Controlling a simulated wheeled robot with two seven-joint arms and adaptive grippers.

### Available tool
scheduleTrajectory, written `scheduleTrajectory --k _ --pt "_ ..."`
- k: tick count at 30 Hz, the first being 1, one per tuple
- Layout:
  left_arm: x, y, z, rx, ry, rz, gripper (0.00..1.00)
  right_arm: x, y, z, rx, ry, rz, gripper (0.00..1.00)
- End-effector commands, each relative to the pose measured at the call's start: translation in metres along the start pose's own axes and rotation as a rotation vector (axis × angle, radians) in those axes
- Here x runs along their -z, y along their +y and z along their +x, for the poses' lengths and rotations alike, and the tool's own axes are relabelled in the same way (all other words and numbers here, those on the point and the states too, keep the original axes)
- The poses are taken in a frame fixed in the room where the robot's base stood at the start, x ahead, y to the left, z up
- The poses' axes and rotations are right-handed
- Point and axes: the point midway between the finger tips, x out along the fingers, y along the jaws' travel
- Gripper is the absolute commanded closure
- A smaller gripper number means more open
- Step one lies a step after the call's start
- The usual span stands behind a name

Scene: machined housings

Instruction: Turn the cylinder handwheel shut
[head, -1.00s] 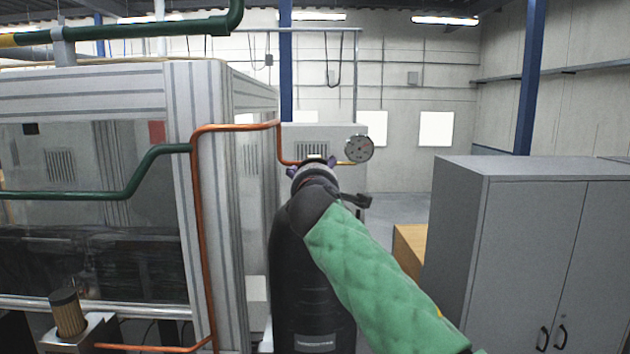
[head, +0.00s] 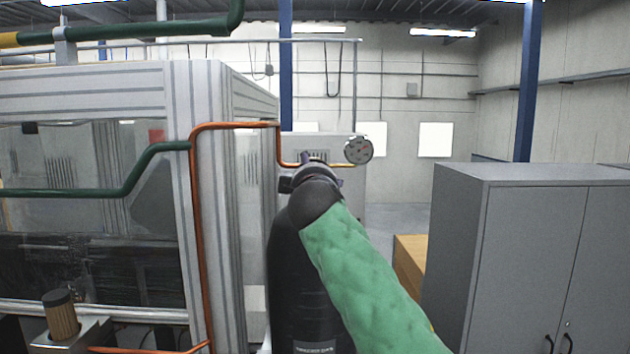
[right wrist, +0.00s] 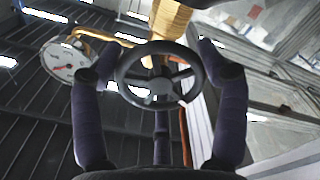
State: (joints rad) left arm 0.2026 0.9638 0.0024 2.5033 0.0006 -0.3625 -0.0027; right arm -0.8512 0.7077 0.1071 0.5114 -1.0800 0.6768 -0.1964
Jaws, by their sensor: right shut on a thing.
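The black gas cylinder (head: 300,285) stands upright in the middle of the head view, behind my green-sleeved right arm. Its handwheel (right wrist: 122,75), a dark ring with spokes, shows in the right wrist view; in the head view my right gripper (head: 314,172) hides it. The brass valve (right wrist: 170,18) shows beyond the wheel. My left gripper is in neither view.
A round gauge (head: 358,150) sits just right of the valve, and a copper pipe (head: 199,240) runs along the framed enclosure (head: 180,90) on the left. A grey cabinet (head: 520,240) stands at the right, with a wooden box (head: 408,262) beside it.

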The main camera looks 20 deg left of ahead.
Motion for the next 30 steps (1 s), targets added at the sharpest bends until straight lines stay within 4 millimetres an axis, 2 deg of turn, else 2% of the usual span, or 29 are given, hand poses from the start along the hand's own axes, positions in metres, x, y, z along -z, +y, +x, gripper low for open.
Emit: scheduleTrajectory --k 30 --pt "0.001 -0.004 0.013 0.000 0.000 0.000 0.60 0.002 0.006 -0.002 -0.003 0.012 0.928 0.58"
